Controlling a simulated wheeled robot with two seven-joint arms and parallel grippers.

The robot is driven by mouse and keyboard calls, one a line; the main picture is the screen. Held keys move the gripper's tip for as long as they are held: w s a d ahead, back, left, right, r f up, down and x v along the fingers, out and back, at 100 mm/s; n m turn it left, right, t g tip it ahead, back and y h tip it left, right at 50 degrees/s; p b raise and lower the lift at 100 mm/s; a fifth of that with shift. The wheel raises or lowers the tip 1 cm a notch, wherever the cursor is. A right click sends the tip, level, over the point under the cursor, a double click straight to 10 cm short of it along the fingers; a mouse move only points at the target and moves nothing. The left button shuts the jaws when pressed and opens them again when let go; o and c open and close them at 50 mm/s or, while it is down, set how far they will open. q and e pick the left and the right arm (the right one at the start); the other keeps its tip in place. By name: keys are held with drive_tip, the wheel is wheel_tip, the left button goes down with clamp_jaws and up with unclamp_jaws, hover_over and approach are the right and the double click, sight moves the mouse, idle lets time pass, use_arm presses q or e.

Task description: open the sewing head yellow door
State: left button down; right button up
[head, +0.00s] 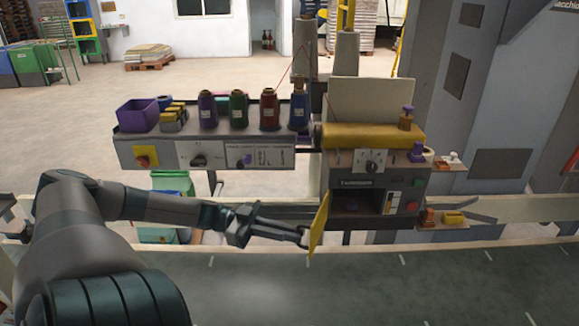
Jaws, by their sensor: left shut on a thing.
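The sewing head (371,160) stands right of centre, a grey box with a yellow cover on top and a dial on its front. Its yellow door (319,228) stands swung out from the left side of a dark opening (358,202), seen nearly edge-on. My left gripper (304,236) reaches in from the left and is shut on the yellow door near its outer edge. Purple and dark parts inside the opening are too small to tell. My right gripper is not in view.
A shelf (280,155) left of the head carries several thread spools and a purple bin (138,115). Small trays with orange and yellow pieces (453,218) stick out at the right. A conveyor belt (420,285) runs across the front.

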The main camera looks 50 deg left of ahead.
use_arm(q)
drive_tip(key=shift+w+a+r, duration=0.2)
drive_tip(key=shift+w, duration=0.1)
drive_tip(key=c, duration=2)
unclamp_jaws()
drive_tip(key=shift+o, duration=0.7)
drive_tip(key=shift+w+f, duration=0.1)
drive_tip(key=shift+w, duration=0.1)
drive_tip(key=v, duration=1.7)
drive_tip(key=shift+s+f+p, duration=0.15)
drive_tip(key=shift+p, duration=0.15)
drive_tip(key=shift+a, duration=0.1)
